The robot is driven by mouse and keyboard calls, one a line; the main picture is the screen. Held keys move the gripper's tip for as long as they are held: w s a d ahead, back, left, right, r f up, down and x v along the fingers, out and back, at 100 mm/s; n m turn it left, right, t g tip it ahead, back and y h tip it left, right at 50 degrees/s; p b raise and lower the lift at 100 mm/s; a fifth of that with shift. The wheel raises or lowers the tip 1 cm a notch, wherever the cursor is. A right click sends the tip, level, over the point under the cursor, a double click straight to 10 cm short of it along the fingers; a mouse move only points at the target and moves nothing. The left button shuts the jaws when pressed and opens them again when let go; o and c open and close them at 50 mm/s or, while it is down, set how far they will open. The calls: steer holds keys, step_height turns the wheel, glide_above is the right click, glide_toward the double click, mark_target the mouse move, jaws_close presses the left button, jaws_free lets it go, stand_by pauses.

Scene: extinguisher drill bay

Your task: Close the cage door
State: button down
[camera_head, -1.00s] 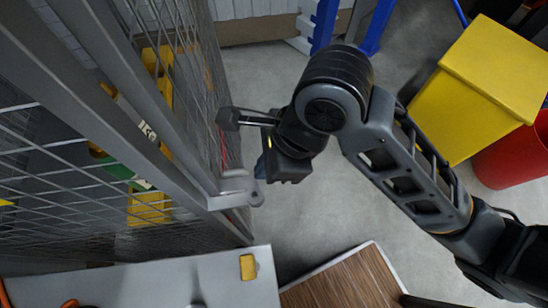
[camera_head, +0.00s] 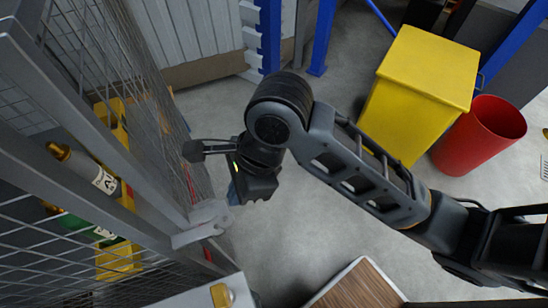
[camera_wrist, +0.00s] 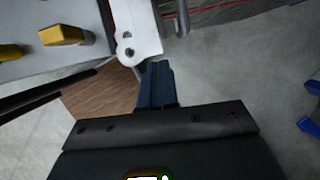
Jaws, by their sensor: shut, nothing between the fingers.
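The cage (camera_head: 60,235) fills the left of the head view, with grey bars and wire mesh. A mesh panel (camera_head: 150,75) runs back along its right side; I cannot tell exactly where the door's edge meets the fixed frame. A pale grey latch plate (camera_head: 207,218) sticks out near the frame's lower end and also shows at the top of the wrist view (camera_wrist: 137,30). My gripper (camera_head: 235,196) is just right of this plate. Its blue fingers (camera_wrist: 156,85) are together and empty, close to the plate; I cannot tell whether they touch it.
Gas cylinders (camera_head: 90,172) and yellow racks (camera_head: 118,262) stand inside the cage. A grey top with a yellow block (camera_head: 222,295) and a wooden board (camera_head: 358,288) lie at the front. A yellow bin (camera_head: 425,75) and red bucket (camera_head: 485,135) stand right. Floor between is clear.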

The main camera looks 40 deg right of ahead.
steer(key=v, duration=1)
steer(key=shift+d+r, duration=0.15)
steer(key=shift+d, duration=0.2)
